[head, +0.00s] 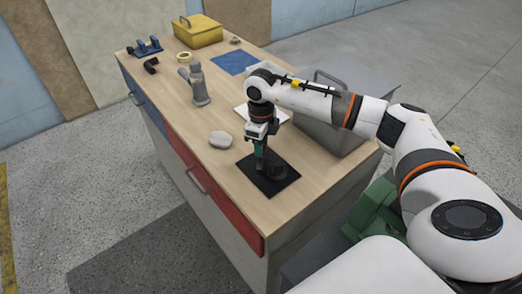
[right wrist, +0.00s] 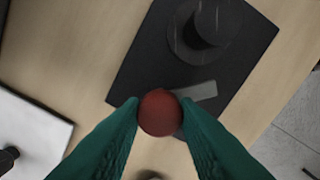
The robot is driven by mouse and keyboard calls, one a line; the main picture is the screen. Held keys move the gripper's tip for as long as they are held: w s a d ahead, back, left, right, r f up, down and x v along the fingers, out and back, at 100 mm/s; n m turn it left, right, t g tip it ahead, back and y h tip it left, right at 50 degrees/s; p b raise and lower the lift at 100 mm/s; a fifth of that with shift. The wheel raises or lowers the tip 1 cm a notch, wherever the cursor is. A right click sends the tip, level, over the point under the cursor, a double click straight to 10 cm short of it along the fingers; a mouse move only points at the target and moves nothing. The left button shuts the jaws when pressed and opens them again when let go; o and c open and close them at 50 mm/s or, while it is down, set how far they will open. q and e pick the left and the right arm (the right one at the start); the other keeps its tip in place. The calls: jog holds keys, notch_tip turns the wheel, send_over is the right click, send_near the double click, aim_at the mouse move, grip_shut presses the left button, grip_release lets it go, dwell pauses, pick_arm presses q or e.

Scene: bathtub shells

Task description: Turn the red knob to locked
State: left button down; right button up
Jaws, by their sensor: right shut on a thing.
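The red knob (right wrist: 160,112) shows in the right wrist view as a round ball between my green fingertips. My right gripper (right wrist: 160,116) is shut on it, one finger on each side. A dark round fixture (right wrist: 205,25) stands on a black plate (right wrist: 145,65), with a short grey strip (right wrist: 196,91) beside the knob. In the head view the black plate (head: 271,188) lies near the table's front corner, and my right gripper (head: 261,158) points down over it. The knob is hidden there by the gripper. My left gripper is not in view.
A grey bin (head: 345,137) stands right of the plate. A pale rounded lump (head: 220,139) and a grey upright object (head: 200,88) lie left and behind. A yellow box (head: 198,33) and blue mat (head: 235,63) are further back.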

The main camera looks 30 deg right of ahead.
jog(key=n+b, duration=0.3)
jog(key=n, duration=0.1)
jog(key=shift+f+n, duration=0.1)
jog(key=shift+n, duration=0.2)
jog(key=n+b, duration=0.2)
jog(key=n, duration=0.2)
jog(key=shift+n+b, duration=0.3)
jog(key=shift+b, duration=0.05)
jog(key=o, duration=1)
jog(key=shift+r, duration=0.2)
notch_tip(320, 180, up, 12)
jog(key=shift+f+b, duration=0.1)
jog(key=shift+b, duration=0.7)
